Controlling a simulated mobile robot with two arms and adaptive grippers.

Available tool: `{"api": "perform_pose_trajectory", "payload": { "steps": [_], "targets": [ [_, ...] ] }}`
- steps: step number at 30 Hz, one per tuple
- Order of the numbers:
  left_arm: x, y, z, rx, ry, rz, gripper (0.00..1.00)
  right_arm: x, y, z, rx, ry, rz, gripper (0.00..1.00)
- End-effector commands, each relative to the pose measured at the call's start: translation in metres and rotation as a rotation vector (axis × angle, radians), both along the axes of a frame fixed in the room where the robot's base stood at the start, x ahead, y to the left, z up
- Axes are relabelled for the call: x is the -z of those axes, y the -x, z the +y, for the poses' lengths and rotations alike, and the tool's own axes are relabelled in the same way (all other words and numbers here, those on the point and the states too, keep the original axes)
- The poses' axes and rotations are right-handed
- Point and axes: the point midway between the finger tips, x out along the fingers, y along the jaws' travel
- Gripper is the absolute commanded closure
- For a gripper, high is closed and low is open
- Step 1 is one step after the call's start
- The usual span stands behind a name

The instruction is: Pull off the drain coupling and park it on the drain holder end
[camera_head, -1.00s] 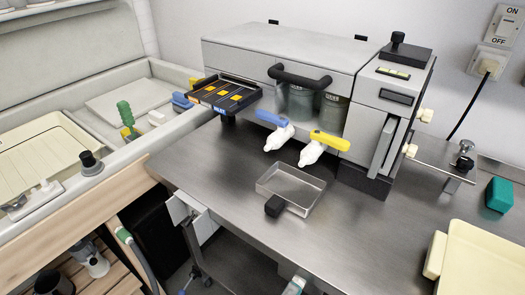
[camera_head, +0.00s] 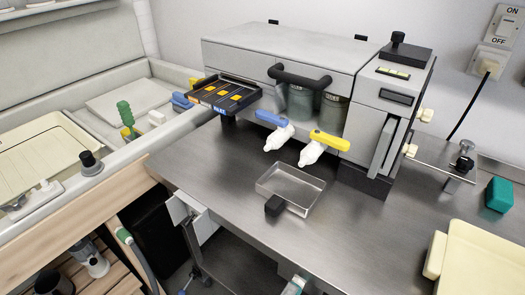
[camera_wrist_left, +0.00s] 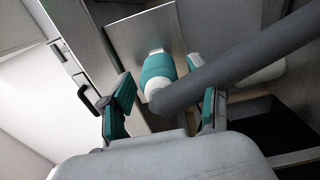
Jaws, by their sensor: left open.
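In the left wrist view a teal coupling (camera_wrist_left: 157,70) with a white collar sits at a pale panel, and a thick grey hose (camera_wrist_left: 235,62) passes close in front of its lower end. My left gripper (camera_wrist_left: 167,92) is open, with one teal-padded finger on each side of the coupling's lower end. I see no clear contact between pads and coupling. In the head view a grey hose with a green end (camera_head: 125,236) hangs below the wooden bench edge at lower left. I cannot tell which part is the drain holder end. My right gripper is not in view.
A grey machine (camera_head: 285,55) with blue and yellow valve handles stands on the steel table (camera_head: 225,185). A clear tray (camera_head: 300,185) sits in front of it. A cream tray (camera_head: 480,262) is at lower right. A small teal part (camera_head: 295,286) shows at the bottom edge.

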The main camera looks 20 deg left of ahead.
Motion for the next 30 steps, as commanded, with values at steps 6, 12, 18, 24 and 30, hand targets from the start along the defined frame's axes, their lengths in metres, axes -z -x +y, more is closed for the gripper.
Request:
{"api": "perform_pose_trajectory", "payload": {
  "steps": [6, 12, 18, 24, 30],
  "targets": [
    [0.000, 0.007, 0.002, 0.001, -0.001, 0.001, 0.38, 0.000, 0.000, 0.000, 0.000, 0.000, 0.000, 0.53],
    [0.000, 0.012, 0.004, 0.001, -0.001, 0.002, 0.38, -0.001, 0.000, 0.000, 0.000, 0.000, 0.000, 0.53],
    [0.000, 0.018, 0.006, 0.001, 0.000, 0.000, 0.38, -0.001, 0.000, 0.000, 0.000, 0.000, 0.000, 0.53],
    [0.000, 0.024, 0.008, 0.001, 0.000, 0.001, 0.38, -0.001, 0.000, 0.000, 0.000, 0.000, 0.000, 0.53],
    [0.000, 0.029, 0.010, 0.001, 0.000, 0.000, 0.38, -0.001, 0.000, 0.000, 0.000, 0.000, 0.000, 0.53]
  ]
}}
